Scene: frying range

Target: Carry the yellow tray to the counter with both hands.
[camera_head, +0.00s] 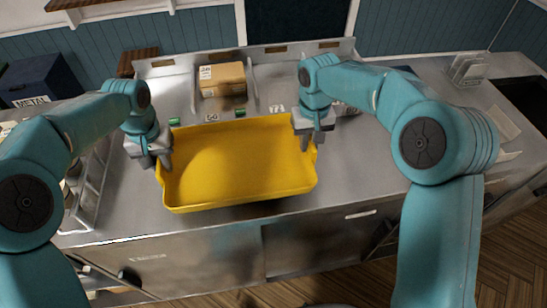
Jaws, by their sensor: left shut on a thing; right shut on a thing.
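The yellow tray (238,165) is in the middle of the head view, over the front part of the metal counter (362,170). It looks empty and roughly level; I cannot tell whether its underside touches the counter. My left gripper (158,165) is shut on the tray's left edge. My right gripper (309,142) is shut on the tray's right edge, near its back corner. The fingertips are partly hidden by the tray rim and the gripper bodies.
A cardboard box (222,79) stands behind the tray between low metal dividers. A dark blue bin (42,80) marked METAL is at the far left. A metal rack (92,185) is left of the tray. A clear holder (469,69) stands back right. The counter right of the tray is mostly bare.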

